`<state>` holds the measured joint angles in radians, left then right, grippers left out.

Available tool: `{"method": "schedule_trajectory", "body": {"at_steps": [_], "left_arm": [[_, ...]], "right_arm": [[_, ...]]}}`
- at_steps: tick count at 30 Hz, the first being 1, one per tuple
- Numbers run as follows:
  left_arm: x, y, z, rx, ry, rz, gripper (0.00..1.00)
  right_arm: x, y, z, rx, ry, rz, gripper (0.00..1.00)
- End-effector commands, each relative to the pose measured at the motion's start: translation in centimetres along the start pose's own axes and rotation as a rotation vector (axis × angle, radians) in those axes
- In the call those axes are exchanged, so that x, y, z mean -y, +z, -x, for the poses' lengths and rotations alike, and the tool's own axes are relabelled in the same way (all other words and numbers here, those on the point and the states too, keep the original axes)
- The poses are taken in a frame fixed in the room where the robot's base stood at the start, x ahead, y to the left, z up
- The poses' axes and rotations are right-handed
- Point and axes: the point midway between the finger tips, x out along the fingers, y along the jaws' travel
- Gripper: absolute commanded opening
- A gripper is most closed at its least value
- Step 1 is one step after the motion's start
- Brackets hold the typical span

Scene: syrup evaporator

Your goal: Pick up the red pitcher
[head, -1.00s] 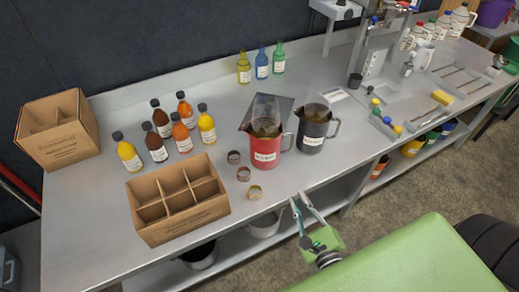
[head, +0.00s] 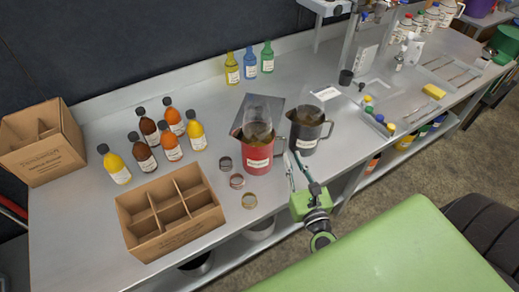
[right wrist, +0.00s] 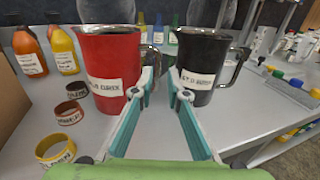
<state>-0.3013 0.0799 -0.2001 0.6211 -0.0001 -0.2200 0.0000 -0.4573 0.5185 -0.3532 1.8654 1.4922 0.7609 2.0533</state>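The red pitcher (head: 262,149) stands upright on the metal bench, with a white label and a steel handle on its right side. In the right wrist view the red pitcher (right wrist: 108,60) is at the left, its handle (right wrist: 152,62) by the tip of the left finger. My right gripper (head: 297,168) is open, just in front of and right of the pitcher's handle. In the wrist view its two fingers (right wrist: 162,84) stand apart with nothing clearly held between them. I cannot tell whether a finger touches the handle. My left gripper is not in view.
A black pitcher (head: 306,131) stands close to the right of the red one. Three small rings or lids (head: 237,181) lie left of it, near a divided cardboard box (head: 160,238). Several syrup bottles (head: 145,157) stand farther left. A green surface (head: 400,250) is in front.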

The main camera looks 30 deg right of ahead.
Motion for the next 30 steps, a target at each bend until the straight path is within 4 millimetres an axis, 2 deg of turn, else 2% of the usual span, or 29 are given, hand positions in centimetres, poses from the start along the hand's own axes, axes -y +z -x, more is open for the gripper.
{"method": "schedule_trajectory", "body": {"at_steps": [3, 10, 19, 29, 30], "left_arm": [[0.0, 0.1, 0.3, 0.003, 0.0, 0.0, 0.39], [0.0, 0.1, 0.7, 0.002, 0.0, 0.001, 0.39], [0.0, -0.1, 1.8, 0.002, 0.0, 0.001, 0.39], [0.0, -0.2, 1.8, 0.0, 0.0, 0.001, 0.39], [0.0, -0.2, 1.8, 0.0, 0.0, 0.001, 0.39]], "right_arm": [[-0.1, 0.1, -1.5, 0.0, 0.002, 0.002, 0.15], [-0.1, 0.1, -2.8, 0.0, 0.002, 0.002, 0.15], [-0.3, 0.3, -6.7, 0.001, 0.001, 0.005, 0.15], [-0.3, 0.1, -7.3, -0.001, 0.002, 0.003, 0.15], [-0.3, 0.1, -7.3, -0.001, 0.002, 0.003, 0.09]]}}
